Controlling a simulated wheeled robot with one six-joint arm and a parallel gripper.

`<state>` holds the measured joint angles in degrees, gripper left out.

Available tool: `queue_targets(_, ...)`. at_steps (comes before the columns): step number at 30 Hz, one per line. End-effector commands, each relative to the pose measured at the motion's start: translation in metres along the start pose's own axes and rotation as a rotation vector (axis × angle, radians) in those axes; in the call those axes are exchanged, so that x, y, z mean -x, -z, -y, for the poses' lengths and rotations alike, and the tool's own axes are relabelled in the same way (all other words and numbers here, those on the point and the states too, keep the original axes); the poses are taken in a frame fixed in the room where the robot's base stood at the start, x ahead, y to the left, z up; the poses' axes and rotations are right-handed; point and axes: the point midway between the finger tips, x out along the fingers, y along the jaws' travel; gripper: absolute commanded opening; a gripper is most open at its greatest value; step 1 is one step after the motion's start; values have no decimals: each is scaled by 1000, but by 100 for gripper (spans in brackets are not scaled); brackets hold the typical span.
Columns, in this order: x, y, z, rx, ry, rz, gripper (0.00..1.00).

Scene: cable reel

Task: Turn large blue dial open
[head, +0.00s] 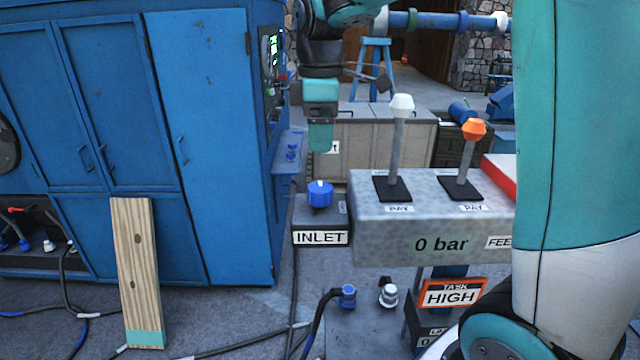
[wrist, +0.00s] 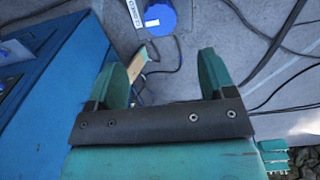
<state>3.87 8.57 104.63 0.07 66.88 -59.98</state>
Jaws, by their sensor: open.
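The large blue dial (head: 320,194) sits upright on a grey box above the INLET label (head: 320,238) in the head view. A pale mark shows on its side. My gripper (head: 320,148) is above the dial, pointing down, with a visible gap between them. In the wrist view the dial (wrist: 160,17) shows at the top edge, partly cut off, with a white mark on it. The two teal fingers of my gripper (wrist: 164,75) are spread wide with nothing between them, and the dial lies beyond their tips.
Right of the dial, a grey panel (head: 440,246) reading 0 bar carries a white-knobbed lever (head: 401,140) and an orange-knobbed lever (head: 467,155). A blue cabinet (head: 215,120) stands left, with a wooden plank (head: 136,265) before it. Cables cross the floor.

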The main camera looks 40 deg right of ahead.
Motion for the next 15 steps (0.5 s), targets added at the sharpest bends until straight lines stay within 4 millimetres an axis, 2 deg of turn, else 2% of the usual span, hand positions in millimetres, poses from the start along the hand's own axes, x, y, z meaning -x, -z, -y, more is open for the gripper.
queue_targets(9,-71,0,1,0,5,3,76)
queue_targets(15,-102,0,1,0,2,1,76)
